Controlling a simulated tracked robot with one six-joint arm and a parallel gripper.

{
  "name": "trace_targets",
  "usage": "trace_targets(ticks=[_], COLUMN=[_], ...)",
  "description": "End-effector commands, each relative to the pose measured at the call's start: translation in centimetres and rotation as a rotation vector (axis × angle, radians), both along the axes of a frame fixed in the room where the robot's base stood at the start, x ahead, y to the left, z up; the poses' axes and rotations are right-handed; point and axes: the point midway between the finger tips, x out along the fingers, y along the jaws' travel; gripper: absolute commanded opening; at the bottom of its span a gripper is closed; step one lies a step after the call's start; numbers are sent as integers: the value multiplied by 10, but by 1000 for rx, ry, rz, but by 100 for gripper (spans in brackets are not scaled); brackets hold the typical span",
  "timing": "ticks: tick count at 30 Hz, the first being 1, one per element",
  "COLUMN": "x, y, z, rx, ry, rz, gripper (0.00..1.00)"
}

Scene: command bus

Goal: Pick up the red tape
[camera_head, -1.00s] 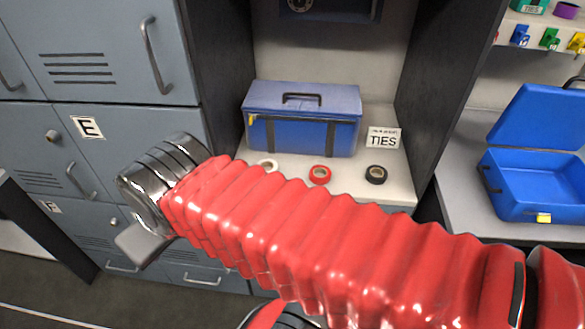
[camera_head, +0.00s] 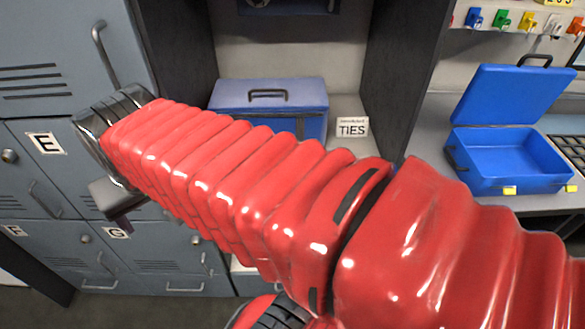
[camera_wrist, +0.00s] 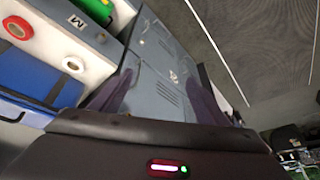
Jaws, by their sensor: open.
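The red tape (camera_wrist: 18,27) is a roll lying on a white shelf surface at the upper left of the wrist view. In the head view my red-sleeved arm covers the place where the tapes lie. A white tape roll (camera_wrist: 73,63) lies near it, closer to my gripper. My gripper (camera_wrist: 162,97) is open and empty, its two dark fingers spread with grey lockers behind them. The red tape is outside the fingers, to their left in the wrist view. In the head view my gripper is seen only in part, at the left beside the lockers.
A closed blue toolbox (camera_head: 268,92) stands on the shelf beside a TIES sign (camera_head: 352,128). Dark side panels (camera_head: 400,75) flank this alcove. Grey lockers (camera_head: 55,105) with handles stand at the left. An open blue case (camera_head: 510,155) sits on the right counter.

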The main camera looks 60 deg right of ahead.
Motion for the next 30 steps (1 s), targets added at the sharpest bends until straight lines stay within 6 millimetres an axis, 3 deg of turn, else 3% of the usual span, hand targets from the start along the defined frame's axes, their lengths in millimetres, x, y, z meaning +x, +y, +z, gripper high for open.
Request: trace_targets(ticks=[7,14,24,30], x=[8,0,-43,-77], y=[-77,-152,-263,-315], z=[4,2,-10,-19], rx=[53,102,175,211], ry=[55,94,144,164], rz=[-333,-638,-1089,-1312], gripper=[69,69,69,69])
